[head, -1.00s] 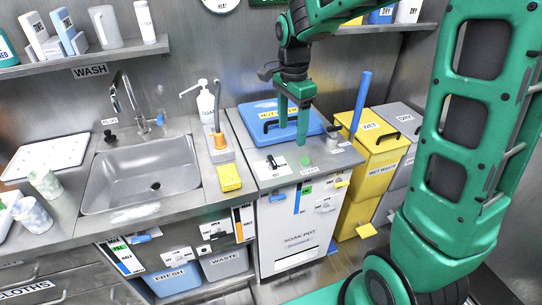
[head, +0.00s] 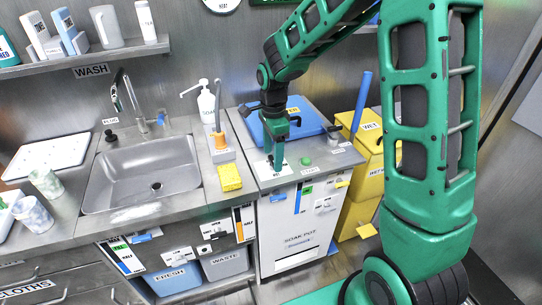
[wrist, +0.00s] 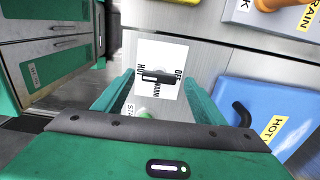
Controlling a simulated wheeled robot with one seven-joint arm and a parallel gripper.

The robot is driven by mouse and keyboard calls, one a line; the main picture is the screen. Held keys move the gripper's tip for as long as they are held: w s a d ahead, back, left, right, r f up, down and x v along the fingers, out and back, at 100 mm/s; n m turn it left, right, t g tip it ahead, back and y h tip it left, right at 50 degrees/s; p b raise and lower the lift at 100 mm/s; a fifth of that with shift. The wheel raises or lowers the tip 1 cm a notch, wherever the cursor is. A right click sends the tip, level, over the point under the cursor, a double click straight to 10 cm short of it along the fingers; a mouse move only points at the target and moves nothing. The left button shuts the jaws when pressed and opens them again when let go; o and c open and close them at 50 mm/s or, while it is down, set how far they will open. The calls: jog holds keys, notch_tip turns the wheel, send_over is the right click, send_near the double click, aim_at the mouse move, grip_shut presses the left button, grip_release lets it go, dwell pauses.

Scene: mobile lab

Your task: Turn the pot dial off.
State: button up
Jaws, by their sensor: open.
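The pot dial is a black bar knob (wrist: 160,78) on a white plate (wrist: 165,52) with the words HOT, WARM and OFF. In the wrist view the bar lies roughly level between HOT on the left and OFF on the right, and its light-marked end seems to be on the HOT side. The plate (head: 272,174) sits on the counter front above the soak pot (head: 290,236). My gripper (head: 276,158) points down over the plate and partly hides the dial in the head view. In the wrist view my gripper's (wrist: 158,77) open fingers stand either side of the knob; contact cannot be told.
A green button (head: 306,161) marked START is just right of the plate. A blue lid (head: 305,121) with a black handle lies behind. A grey stand with an orange part (head: 220,143) is to the left, with a yellow block (head: 230,178) in front.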

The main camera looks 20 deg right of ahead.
jog(key=shift+f, duration=0.45)
jog(key=c, duration=1.1)
jog(key=shift+o, duration=0.2)
